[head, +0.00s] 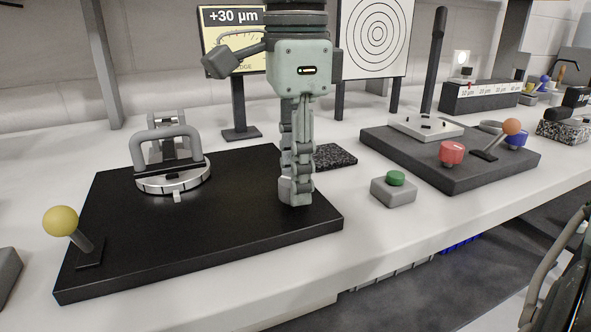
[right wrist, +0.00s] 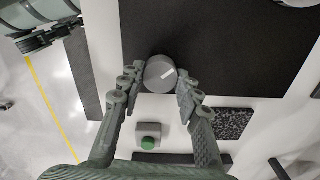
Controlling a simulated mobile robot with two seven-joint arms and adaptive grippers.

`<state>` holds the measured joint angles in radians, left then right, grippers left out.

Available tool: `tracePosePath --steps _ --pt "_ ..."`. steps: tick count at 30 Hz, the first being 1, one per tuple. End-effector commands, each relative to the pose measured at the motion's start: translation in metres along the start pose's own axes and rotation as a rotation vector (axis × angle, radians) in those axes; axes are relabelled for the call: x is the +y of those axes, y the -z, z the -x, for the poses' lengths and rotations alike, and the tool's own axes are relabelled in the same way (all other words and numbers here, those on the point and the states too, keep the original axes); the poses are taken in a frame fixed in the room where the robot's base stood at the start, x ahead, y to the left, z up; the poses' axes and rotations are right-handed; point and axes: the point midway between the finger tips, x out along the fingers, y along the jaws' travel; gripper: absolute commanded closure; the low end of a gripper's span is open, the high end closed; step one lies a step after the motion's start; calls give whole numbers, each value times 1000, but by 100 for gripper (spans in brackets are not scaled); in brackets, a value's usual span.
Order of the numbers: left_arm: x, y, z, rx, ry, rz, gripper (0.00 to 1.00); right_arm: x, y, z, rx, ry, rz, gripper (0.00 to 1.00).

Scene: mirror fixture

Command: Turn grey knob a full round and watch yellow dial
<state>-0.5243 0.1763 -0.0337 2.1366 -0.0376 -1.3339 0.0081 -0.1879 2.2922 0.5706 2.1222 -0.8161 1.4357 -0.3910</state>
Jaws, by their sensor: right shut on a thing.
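The grey knob (right wrist: 160,74) is a round cap with a white line on top, seen in the right wrist view. My right gripper (right wrist: 161,88) is shut on it, one finger on each side. In the head view, the right gripper (head: 296,194) points straight down at the right end of the black base plate and hides most of the knob. The yellow dial (head: 223,42) stands behind on a post and reads "+30 µm". My gripper and wrist parts cover much of its scale and needle. Part of my left gripper (right wrist: 45,38) seems to show at the wrist view's upper left; its fingertips are unclear.
The black base plate (head: 130,255) carries a round silver mount with a handle (head: 168,145) and a yellow-ball lever (head: 62,222). A green button (head: 395,179) and a speckled block (head: 334,156) are close on the right. A second plate (head: 500,163) lies farther right.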

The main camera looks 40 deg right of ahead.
Motion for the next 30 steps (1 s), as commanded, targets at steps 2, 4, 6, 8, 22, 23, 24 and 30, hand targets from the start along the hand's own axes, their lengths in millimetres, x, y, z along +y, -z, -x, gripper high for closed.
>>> tracePosePath --steps 2,4,6,8,22,23,24,30 --pt "0 0 0 -1 1 -1 60 0 1 0 2 -1 0 62" --pt "-1 0 0 -1 1 -2 60 0 0 0 2 -1 -1 53" --pt "-1 0 0 -1 2 -3 60 0 0 0 2 -1 -1 46" --pt "-2 0 0 0 4 -4 60 0 0 0 1 -1 -1 46" --pt "-2 -1 1 -2 5 -6 60 -1 0 32 -2 4 -2 46" --pt "-2 -1 1 -2 5 -5 60 -1 0 38 -2 5 -3 46" --pt "-2 -1 1 -2 5 -5 60 -1 0 47 0 5 -4 46" --pt "-2 -1 0 -1 4 -4 60 0 0 89 0 3 -3 46"
